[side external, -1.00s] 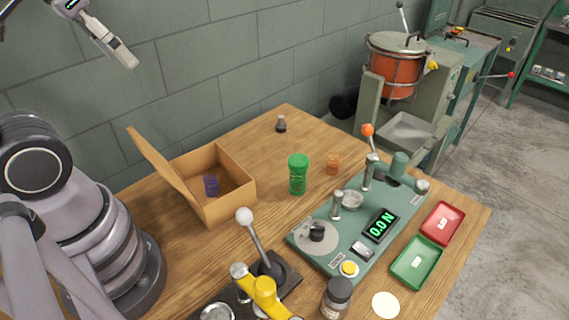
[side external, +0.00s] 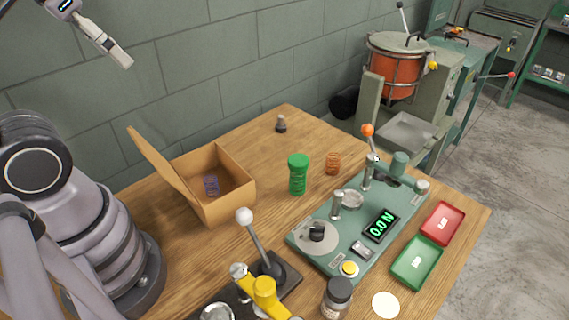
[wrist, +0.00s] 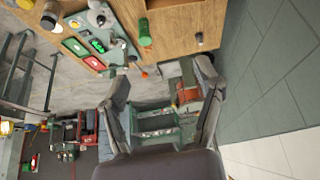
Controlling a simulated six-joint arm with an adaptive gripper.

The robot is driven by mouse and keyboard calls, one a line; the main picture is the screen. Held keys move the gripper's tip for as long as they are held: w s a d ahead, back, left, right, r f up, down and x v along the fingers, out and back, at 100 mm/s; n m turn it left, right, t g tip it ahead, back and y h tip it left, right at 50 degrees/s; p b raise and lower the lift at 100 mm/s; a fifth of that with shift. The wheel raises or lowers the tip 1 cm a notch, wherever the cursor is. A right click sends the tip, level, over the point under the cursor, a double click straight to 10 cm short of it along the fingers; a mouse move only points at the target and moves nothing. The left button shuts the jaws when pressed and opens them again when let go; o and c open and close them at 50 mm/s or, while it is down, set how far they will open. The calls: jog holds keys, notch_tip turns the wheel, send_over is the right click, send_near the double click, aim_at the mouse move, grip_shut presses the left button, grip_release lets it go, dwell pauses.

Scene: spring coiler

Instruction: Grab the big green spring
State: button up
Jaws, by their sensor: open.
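The big green spring (side external: 297,176) stands upright on the wooden table, right of the cardboard box and left of the teal testing machine. It also shows as a green cylinder near the top of the wrist view (wrist: 145,32). My gripper (side external: 122,58) is high at the upper left, in front of the wall, far from the spring. In the wrist view its two fingers (wrist: 165,92) are spread apart with nothing between them.
An open cardboard box (side external: 238,180) holds a purple spring (side external: 211,186). A small orange spring (side external: 333,164) stands right of the green one. The testing machine (side external: 335,235), a white-knobbed lever (side external: 245,216), and red (side external: 442,223) and green (side external: 416,262) trays crowd the front and right.

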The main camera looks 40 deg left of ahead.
jog(key=shift+o, duration=1.2)
